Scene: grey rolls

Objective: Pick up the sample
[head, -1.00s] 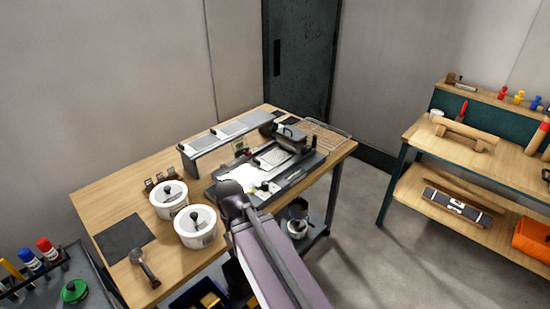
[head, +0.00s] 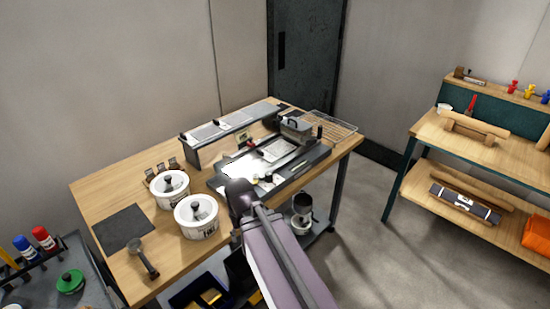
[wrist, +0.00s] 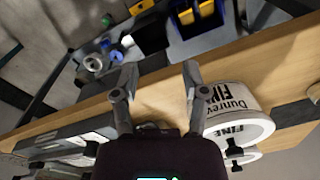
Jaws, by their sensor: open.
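I cannot tell for certain which thing is the sample. A dark flatbed device (head: 308,163) on the wooden table (head: 95,195) carries pale sheets (head: 270,150) and a bright white patch (head: 238,170). My arm's dark end is in front of the device's near left edge in the head view, and my gripper is hidden there. In the wrist view my gripper (wrist: 160,75) is open, with nothing between its fingers. A white tub labelled "FINE" (wrist: 236,105) is just right of the right finger.
Two white lidded tubs (head: 195,222) stand left of my arm. A dark mat (head: 122,228) and a scoop (head: 143,258) lie at the table's left. A raised rack (head: 230,125) runs behind the device. A wire rack (head: 333,123) lies at the far right corner. A second bench (head: 485,150) stands right.

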